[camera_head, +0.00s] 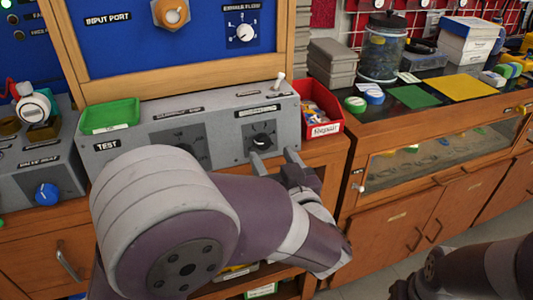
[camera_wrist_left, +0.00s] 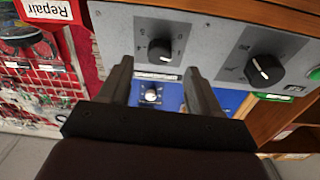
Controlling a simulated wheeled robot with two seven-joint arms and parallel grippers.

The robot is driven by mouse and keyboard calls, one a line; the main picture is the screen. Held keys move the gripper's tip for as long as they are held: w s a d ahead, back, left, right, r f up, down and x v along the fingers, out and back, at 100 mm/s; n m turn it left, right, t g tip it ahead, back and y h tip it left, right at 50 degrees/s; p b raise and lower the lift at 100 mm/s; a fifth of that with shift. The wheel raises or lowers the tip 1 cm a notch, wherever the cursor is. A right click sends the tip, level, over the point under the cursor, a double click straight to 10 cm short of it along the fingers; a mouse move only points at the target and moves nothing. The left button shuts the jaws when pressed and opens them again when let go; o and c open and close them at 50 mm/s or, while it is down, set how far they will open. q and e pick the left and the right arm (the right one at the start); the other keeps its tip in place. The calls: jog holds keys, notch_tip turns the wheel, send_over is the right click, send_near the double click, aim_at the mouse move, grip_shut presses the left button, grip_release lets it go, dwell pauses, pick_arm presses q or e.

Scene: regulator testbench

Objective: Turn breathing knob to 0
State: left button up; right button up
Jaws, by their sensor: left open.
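A grey test box (camera_head: 220,122) on the bench carries two black knobs on its front. The left knob (camera_head: 183,139) is partly hidden by my left arm. My left gripper (camera_head: 285,164) is open, just in front of and slightly right of the right knob. In the left wrist view the gripper (camera_wrist_left: 157,73) has empty space between its fingers. The right knob (camera_wrist_left: 159,49) shows just beyond the fingertips, apart from them, and the left knob (camera_wrist_left: 264,70) is farther right.
A green tray (camera_head: 110,116) and a small white-tipped toggle (camera_head: 279,80) are on the box. A red Repair bin (camera_head: 320,108) stands close on its right. A blue panel with a white-dial knob (camera_head: 242,32) rises behind. My right arm (camera_head: 480,270) is at the lower right.

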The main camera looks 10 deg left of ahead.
aim_at(265, 144)
pick_arm(q)
jog(key=shift+b+x, duration=0.3)
jog(key=shift+x, duration=2.1)
jog(key=c, duration=1)
jog(key=shift+c, duration=0.2)
jog(key=shift+n, duration=0.3)
jog(key=n+g+y+b, duration=0.1)
jog(key=n, duration=0.4)
jog(key=shift+d, duration=0.1)
jog(key=n+g+b, duration=0.1)
jog(key=n, duration=0.4)
jog(key=shift+w+n+y, duration=0.1)
jog(key=shift+n+y, duration=0.2)
jog(key=shift+y, duration=0.1)
jog(key=shift+n, duration=0.3)
